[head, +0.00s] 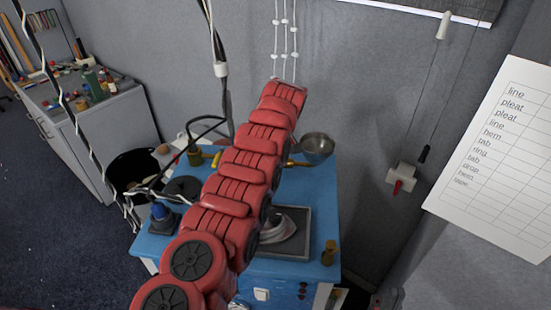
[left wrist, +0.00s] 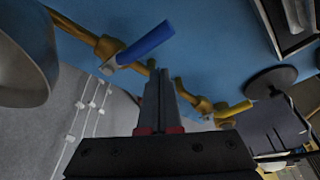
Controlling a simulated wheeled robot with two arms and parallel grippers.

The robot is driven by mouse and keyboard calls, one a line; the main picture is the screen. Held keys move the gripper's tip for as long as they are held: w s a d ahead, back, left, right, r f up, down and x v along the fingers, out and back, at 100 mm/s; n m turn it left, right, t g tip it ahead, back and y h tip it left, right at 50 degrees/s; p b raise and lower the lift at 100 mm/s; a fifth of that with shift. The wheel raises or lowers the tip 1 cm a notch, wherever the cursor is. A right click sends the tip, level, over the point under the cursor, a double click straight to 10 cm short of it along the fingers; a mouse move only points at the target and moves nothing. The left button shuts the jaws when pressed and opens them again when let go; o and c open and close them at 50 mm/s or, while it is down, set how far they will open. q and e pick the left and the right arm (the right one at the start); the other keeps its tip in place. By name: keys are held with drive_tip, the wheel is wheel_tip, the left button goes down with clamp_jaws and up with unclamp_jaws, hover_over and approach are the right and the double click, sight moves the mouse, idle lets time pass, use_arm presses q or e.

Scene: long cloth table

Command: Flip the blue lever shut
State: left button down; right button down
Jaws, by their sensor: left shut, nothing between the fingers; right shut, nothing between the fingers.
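The blue lever (left wrist: 146,44) shows in the left wrist view, on a valve of a brass pipe (left wrist: 75,28). It sticks out crosswise from the pipe. My left gripper (left wrist: 158,75) is shut and empty, its fingertips just below the lever in the picture; whether they touch it I cannot tell. A second valve (left wrist: 203,106) with a yellow lever (left wrist: 234,108) is to the right of the fingers. In the head view my red arm hides the blue lever and my left gripper. My right gripper (head: 386,299) shows only partly at the bottom edge, empty.
The blue table (head: 320,205) carries a metal bowl (head: 314,147), a dark tray (head: 293,243) with a grey iron-like object, and a small brass item (head: 329,252). A black bin (head: 136,170) stands to the left. A white list (head: 500,150) hangs at the right.

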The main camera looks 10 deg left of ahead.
use_arm(q)
drive_tip(key=shift+w+a+f+b, duration=0.15)
drive_tip(key=shift+a+f+b, duration=0.3)
drive_tip(key=shift+a, duration=0.5)
drive_tip(key=w+p+v, duration=0.2)
drive_tip(key=p+v, duration=0.6)
drive_tip(key=v, duration=0.2)
drive_tip(key=shift+s+d+r, duration=0.2)
drive_tip(key=shift+d, duration=0.2)
drive_tip(key=shift+r, duration=0.1)
drive_tip(key=shift+s, duration=0.1)
